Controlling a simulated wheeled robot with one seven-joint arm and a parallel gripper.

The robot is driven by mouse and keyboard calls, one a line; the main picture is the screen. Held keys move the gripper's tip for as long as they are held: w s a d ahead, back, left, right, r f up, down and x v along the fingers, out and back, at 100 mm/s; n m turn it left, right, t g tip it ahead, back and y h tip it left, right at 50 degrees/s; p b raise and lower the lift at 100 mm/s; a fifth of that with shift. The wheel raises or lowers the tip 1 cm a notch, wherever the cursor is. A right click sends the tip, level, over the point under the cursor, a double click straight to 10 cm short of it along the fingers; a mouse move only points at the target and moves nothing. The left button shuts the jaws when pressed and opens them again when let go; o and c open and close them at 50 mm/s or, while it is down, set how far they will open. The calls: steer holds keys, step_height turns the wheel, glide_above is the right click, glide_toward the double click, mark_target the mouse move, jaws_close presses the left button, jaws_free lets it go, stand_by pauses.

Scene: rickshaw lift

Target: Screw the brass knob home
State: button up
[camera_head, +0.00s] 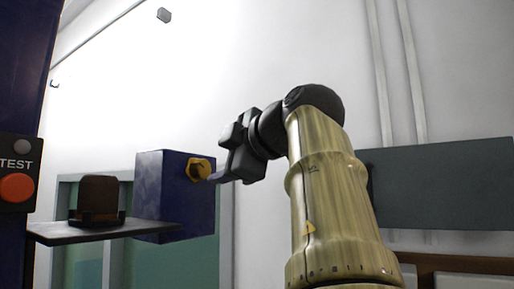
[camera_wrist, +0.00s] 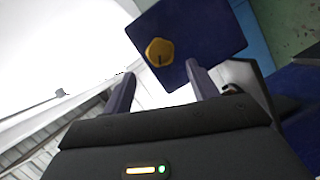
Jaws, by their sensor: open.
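The brass knob (camera_head: 199,169) sits on the side face of a dark blue box (camera_head: 163,194). In the wrist view the knob (camera_wrist: 159,51) is a rounded, lobed yellow piece with a dark line on its face, on the blue face (camera_wrist: 205,35). My gripper (camera_head: 214,177) is just right of the knob in the head view. In the wrist view its two fingers (camera_wrist: 160,85) are spread apart, with the knob beyond the tips and between them. The gripper is empty. Whether a finger touches the knob I cannot tell; how far it is seated is unclear.
A dark shelf (camera_head: 75,233) left of the box carries a brown block in a black holder (camera_head: 97,200). A panel with a TEST label and an orange button (camera_head: 17,187) stands at far left. A grey panel (camera_head: 440,185) is on the right. White wall fills the space above.

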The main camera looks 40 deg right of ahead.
steer(key=s+r, duration=0.1)
steer(key=s, duration=0.9)
steer(key=shift+r, duration=0.3)
